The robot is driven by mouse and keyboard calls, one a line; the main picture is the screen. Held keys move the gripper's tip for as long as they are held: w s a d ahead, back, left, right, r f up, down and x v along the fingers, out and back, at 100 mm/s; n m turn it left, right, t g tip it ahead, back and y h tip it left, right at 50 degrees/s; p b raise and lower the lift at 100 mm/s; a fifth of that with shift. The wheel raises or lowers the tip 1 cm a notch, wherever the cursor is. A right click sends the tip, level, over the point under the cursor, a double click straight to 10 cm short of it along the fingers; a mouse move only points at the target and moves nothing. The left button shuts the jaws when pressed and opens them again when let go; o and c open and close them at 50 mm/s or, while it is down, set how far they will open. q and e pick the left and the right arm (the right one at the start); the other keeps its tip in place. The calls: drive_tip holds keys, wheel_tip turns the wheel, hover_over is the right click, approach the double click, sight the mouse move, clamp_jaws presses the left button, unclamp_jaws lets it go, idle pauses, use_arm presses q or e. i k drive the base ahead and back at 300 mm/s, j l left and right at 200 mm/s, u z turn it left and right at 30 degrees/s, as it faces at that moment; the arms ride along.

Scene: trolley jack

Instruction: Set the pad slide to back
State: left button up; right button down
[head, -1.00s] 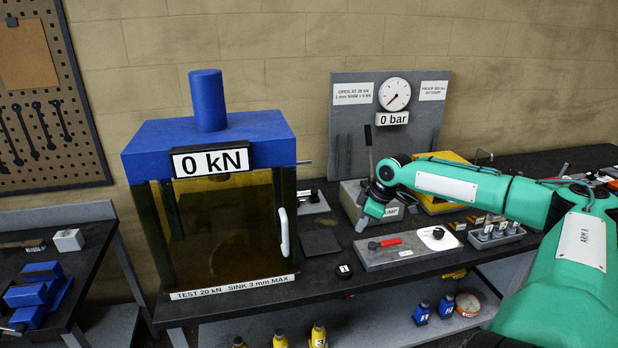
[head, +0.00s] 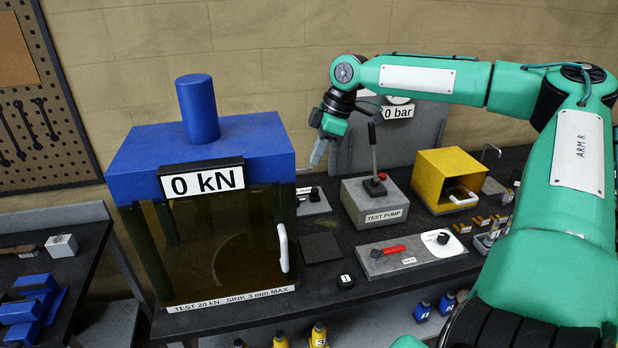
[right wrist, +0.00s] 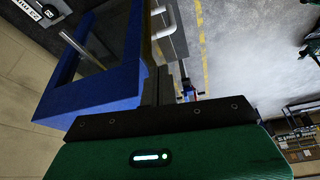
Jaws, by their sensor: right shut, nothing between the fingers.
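The blue press (head: 200,140) with a "0 kN" sign stands on the bench, its tinted door (head: 225,240) shut and a white handle on it. Its blue top also shows in the right wrist view (right wrist: 95,90). I cannot tell for sure which part is the pad slide. A small plate with black knobs (head: 313,200) lies just right of the press. My right gripper (head: 318,154) is shut and empty, pointing down, raised above the bench and right of the press top. Its fingers also show in the right wrist view (right wrist: 158,85). My left gripper is not in view.
The test pump (head: 375,203) with its upright lever, a yellow box (head: 450,178) and a grey plate with a red handle (head: 410,255) stand right of the press. The gauge board (head: 430,140) stands behind.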

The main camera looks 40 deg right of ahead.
sight(314, 197)
drive_tip(key=i+l, duration=0.4)
drive_tip(key=l, duration=0.15)
drive_tip(key=i+l, duration=0.4)
drive_tip(key=l, duration=0.15)
drive_tip(key=i+l, duration=0.45)
